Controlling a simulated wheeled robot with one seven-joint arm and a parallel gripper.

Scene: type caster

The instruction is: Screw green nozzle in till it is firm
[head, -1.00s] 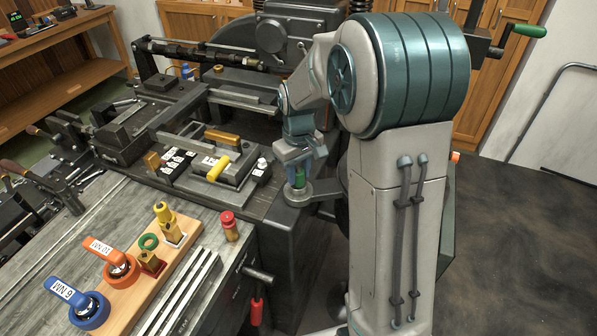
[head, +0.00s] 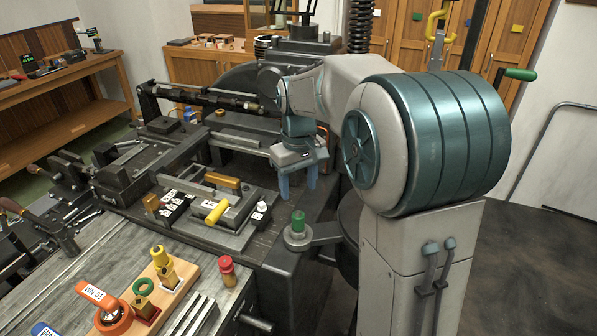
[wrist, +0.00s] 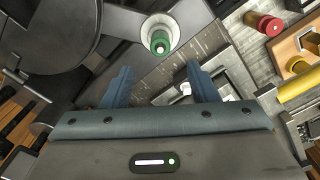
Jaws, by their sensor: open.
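The green nozzle (head: 298,222) stands upright in a round grey holder (head: 297,240) at the end of a short arm on the machine's near right side. In the wrist view the green nozzle (wrist: 159,41) shows from above, inside the pale ring of the holder, ahead of my fingertips. My gripper (head: 298,190) is above and behind the nozzle in the head view, fingers pointing down and apart. In the wrist view my gripper (wrist: 159,75) is open with nothing between its two blue fingers. It does not touch the nozzle.
A red-capped piece (head: 227,271) stands on the near bench. A wooden board (head: 190,272) holds a yellow piece, a green ring and an orange-handled 10 NM tool (head: 112,310). The machine bed with a yellow handle (head: 216,211) lies left of my gripper.

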